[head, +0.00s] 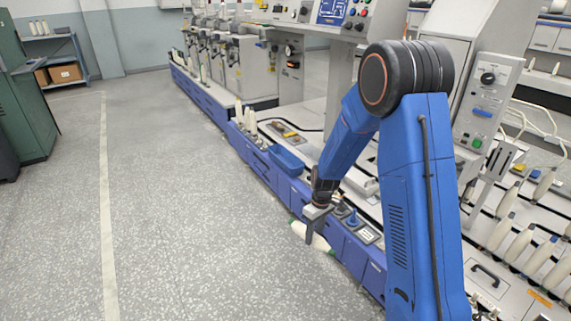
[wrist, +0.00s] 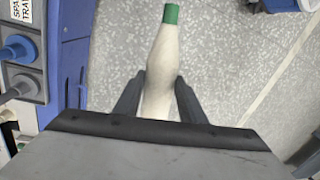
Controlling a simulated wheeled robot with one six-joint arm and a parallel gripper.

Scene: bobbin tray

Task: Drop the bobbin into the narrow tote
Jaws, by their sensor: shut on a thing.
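The bobbin is pale cream with a green end, and it lies between the fingers of my gripper (wrist: 158,98). The bobbin (wrist: 166,52) points away from the gripper in the wrist view, green end outermost. In the head view the bobbin (head: 319,242) hangs tilted beside the blue machine front, over the floor side. My gripper (head: 310,228) is shut on it. A small blue open tote (head: 287,160) sits on the machine ledge, farther back and left of my gripper. It looks like the narrow tote; its inside is hard to see.
A grey tray with blue and grey pegs (wrist: 22,82) is at the left of the wrist view, on the machine ledge. White bobbins (head: 247,117) stand behind the tote. More bobbins (head: 518,245) line the machine at right. The floor (head: 190,210) at left is clear.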

